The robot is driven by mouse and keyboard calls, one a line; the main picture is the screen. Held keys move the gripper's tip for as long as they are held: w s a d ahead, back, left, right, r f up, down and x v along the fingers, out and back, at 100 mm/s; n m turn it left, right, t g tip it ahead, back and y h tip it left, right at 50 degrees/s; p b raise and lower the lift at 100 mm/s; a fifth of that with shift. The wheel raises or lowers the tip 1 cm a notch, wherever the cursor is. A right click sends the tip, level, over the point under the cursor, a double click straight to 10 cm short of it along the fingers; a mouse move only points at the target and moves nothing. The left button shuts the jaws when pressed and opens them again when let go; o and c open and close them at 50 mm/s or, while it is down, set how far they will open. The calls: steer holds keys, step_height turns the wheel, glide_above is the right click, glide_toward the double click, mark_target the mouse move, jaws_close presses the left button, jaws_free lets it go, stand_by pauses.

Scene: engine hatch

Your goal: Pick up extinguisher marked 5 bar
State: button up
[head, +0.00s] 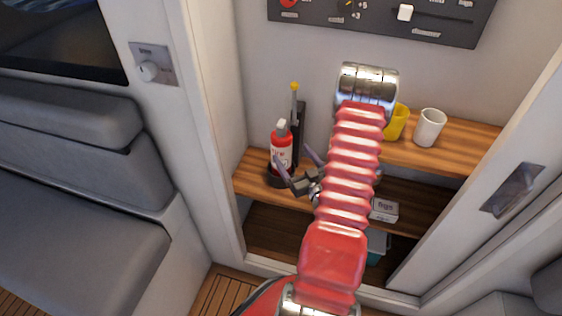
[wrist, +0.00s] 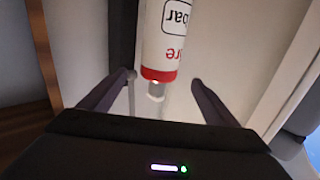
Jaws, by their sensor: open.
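In the wrist view the extinguisher (wrist: 165,40) appears upside down, between the lines of my open fingers (wrist: 161,77). Its label shows "bar" in a box; the number is cut off at the top edge. No grip on it shows.
A yellow cup (head: 397,121) and a white cup (head: 429,127) stand on the shelf to the right. A small white box (head: 384,210) sits lower. Cabinet walls frame both sides.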

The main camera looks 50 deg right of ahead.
mark_target(286, 145)
steer(key=shift+x, duration=1.35)
steer(key=shift+x, duration=2.55)
steer(key=shift+r, duration=0.15)
steer(key=shift+c, duration=0.2)
jaws_close()
steer(key=shift+r, duration=0.15)
